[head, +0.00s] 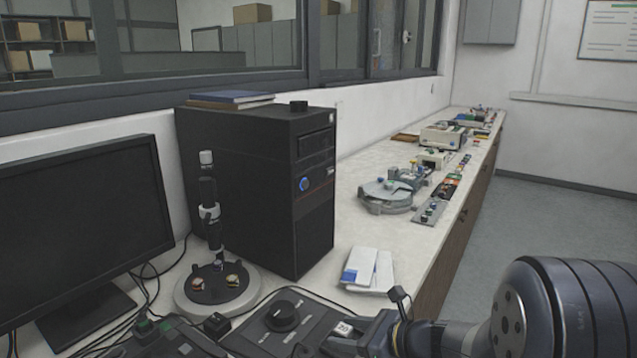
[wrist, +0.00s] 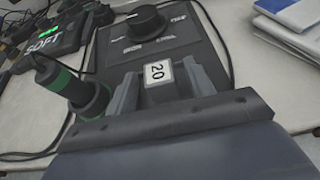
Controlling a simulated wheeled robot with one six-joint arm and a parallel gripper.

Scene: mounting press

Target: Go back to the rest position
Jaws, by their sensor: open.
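My gripper (wrist: 163,88) is at the bottom of the wrist view, its two grey fingers apart. A small white tag marked 20 (wrist: 159,73) shows between the fingers; I cannot tell what it is fixed to or whether the fingers touch it. The gripper lies over the near end of a dark control box (wrist: 185,45) with a black knob (wrist: 147,22). In the head view my gripper (head: 350,340) is low at the bottom, beside the same box (head: 262,335) and its knob (head: 282,316). My arm comes in from the right and hides part of the bench edge.
A press stand (head: 215,285) with a round base stands left of the box. A black computer tower (head: 270,185) and monitor (head: 80,225) are behind. White-blue booklets (head: 368,270) lie on the bench. Floor (head: 555,210) is clear at right.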

